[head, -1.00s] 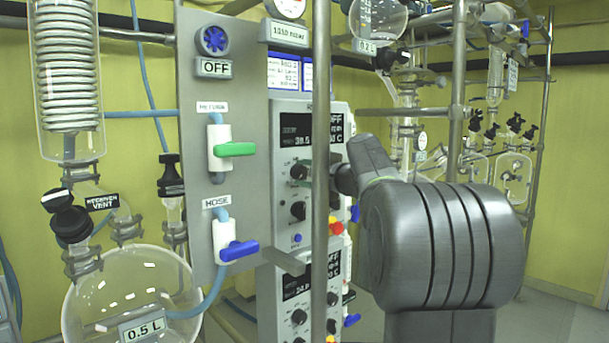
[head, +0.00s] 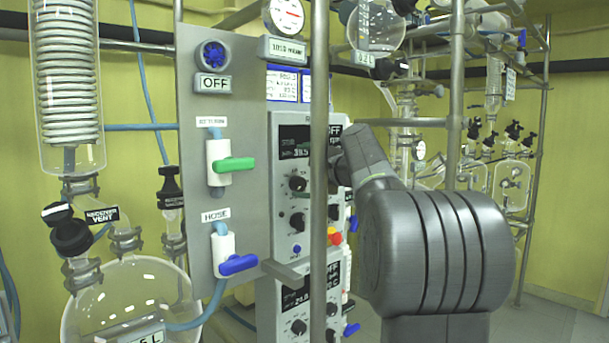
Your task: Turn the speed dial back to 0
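The upper controller (head: 285,249) stands mid-picture behind a vertical steel pole. Below the display are two black knobs, an upper dial (head: 298,183) and a lower dial (head: 297,221). Their labels are too small to read, so I cannot tell which is the speed dial or where it points. My grey arm comes in from the right, and its wrist reaches the controller's right side, behind the pole. My gripper's fingers cannot be made out there, nor any contact with a dial.
The steel pole (head: 319,120) stands in front of the controller. A second controller (head: 290,298) sits below. To the left, a grey panel carries a green-handled valve (head: 234,164) and a blue-handled valve (head: 238,264). A round glass flask (head: 110,300) stands at lower left.

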